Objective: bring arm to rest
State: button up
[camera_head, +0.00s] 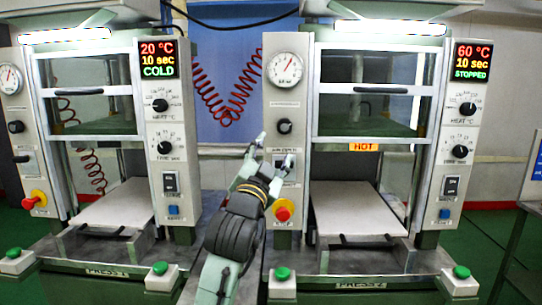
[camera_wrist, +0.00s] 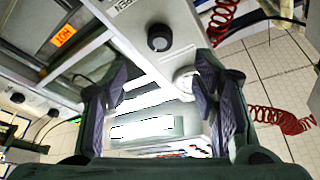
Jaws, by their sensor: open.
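My gripper (camera_head: 272,150) is open and empty in the head view, raised in front of the left control panel of the right press, near its dark knob (camera_head: 284,126). Its two fingers also show apart in the wrist view (camera_wrist: 160,105), with nothing between them but the background. The wrist view shows a dark knob (camera_wrist: 160,38) on the panel ahead, and an orange HOT label (camera_wrist: 62,35). My arm reaches up from the bottom middle of the head view. It hides part of the space between the two presses.
The left press (camera_head: 95,133) displays 20 °C and COLD. The right press (camera_head: 368,130) displays 60 °C and STOPPED, with a HOT label (camera_head: 364,147). A red emergency button (camera_head: 282,212) is close to my wrist. Green buttons (camera_head: 160,268) line the front. Red coiled hoses (camera_head: 222,100) hang behind.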

jog(key=shift+s, duration=0.25)
